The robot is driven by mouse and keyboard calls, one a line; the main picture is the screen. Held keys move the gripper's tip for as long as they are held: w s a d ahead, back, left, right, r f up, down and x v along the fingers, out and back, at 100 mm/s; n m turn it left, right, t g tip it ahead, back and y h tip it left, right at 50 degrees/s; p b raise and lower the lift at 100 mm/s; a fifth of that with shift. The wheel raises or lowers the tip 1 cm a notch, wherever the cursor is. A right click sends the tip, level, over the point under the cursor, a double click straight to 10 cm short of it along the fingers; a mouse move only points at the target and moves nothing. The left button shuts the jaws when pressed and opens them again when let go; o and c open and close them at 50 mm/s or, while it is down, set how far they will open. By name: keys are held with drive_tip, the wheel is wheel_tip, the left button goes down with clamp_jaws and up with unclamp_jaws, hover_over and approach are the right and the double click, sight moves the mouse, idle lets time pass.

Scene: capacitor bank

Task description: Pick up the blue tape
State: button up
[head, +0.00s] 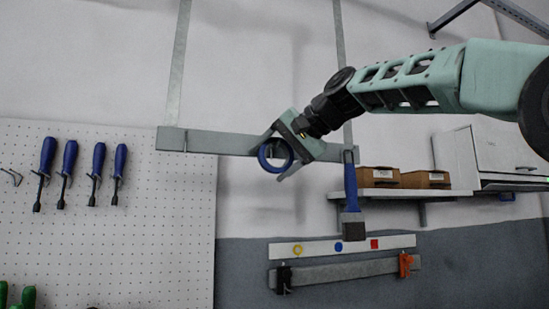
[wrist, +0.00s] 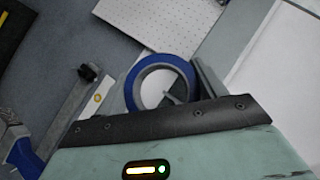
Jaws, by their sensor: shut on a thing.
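The blue tape is a blue ring (head: 275,155) at my gripper in the head view, in front of the grey wall rail. It also shows in the wrist view (wrist: 188,70), between the two fingers. My gripper (head: 276,157) is shut on the blue tape. In the wrist view my gripper (wrist: 165,88) has one finger on each side of the ring. A peg-like grey piece shows through the ring's opening in the wrist view; I cannot tell whether the ring is clear of it.
A blue-handled brush (head: 351,190) hangs right of my gripper. Below is a white strip (head: 315,248) with coloured marks. A shelf (head: 400,194) with brown boxes (head: 380,177) is at right. A pegboard (head: 130,250) with several blue screwdrivers (head: 70,160) is at left.

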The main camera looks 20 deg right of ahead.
sight(277, 139)
drive_tip(key=shift+r, duration=0.1)
drive_tip(key=shift+r, duration=1.7)
drive_tip(key=s+b, duration=0.7)
drive_tip(key=s, duration=1.1)
drive_tip(key=shift+b, duration=0.3)
drive_tip(key=shift+f, duration=0.1)
